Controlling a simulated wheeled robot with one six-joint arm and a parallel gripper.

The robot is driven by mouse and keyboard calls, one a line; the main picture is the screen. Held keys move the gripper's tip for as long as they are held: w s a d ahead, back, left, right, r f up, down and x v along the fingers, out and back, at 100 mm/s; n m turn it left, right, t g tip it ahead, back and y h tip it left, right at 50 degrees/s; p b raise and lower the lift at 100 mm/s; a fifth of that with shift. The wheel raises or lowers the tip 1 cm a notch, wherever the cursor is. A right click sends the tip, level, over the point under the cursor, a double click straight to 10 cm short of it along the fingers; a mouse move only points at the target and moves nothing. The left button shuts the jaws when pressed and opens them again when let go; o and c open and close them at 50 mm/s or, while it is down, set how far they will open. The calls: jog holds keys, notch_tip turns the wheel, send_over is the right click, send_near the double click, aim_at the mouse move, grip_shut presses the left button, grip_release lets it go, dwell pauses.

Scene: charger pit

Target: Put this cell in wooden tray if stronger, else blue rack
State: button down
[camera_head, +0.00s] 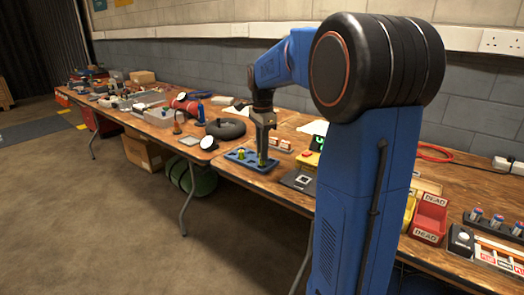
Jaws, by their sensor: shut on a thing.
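My gripper (263,156) points down over the blue rack (250,163) near the front edge of the table. It is shut on a small cell, mostly hidden by the jaws. A yellow-green bit (262,162) shows at the fingertips, low over the rack; I cannot tell whether it touches the rack. Another yellow-green cell (241,154) stands upright in the rack's left part. A meter with a lit green display (319,128) is partly hidden behind my arm. I cannot make out the wooden tray for certain.
Right of the rack lies a dark square pad (299,180). A black tyre-like ring (226,128) and round dial (209,143) lie to its left. My arm hides the middle.

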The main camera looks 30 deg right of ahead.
jog(key=shift+f, duration=1)
dwell(0.9)
jog(key=c, duration=1.6)
grip_release()
jog(key=shift+o, duration=0.2)
jog(key=shift+r, duration=0.1)
jog(key=shift+r, duration=3.45)
